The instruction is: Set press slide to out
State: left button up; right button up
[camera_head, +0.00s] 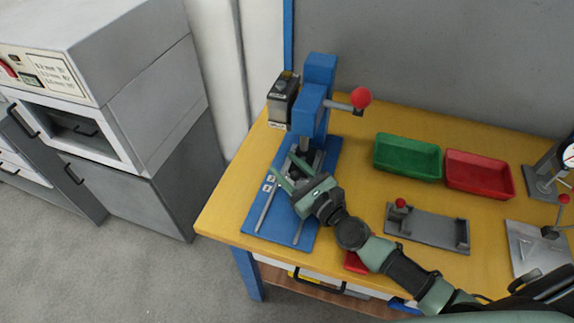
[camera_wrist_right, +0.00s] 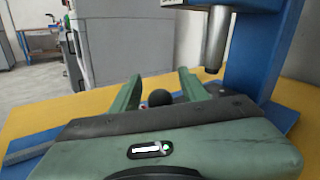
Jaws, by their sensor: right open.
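The blue press (camera_head: 318,85) stands at the table's back left, with a red ball on its lever. Its blue base (camera_head: 250,215) carries two grey rails running toward the front edge. A dark slide (camera_head: 318,158) sits at the back, under the ram, partly hidden by my gripper. My right gripper (camera_head: 284,164) is open over the base, in front of the slide. In the right wrist view a black ball knob (camera_wrist_right: 159,97) shows between the open fingers (camera_wrist_right: 158,80); I cannot tell whether they touch it. The ram (camera_wrist_right: 216,42) hangs to their right. My left gripper is not in view.
A green bin (camera_head: 407,157) and a red bin (camera_head: 480,174) stand right of the press. A grey fixture (camera_head: 427,228) lies in front of them. Other clamps stand at the far right. A grey machine (camera_head: 110,85) is left, across a floor gap.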

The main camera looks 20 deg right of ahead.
grip_shut()
dwell(1.4)
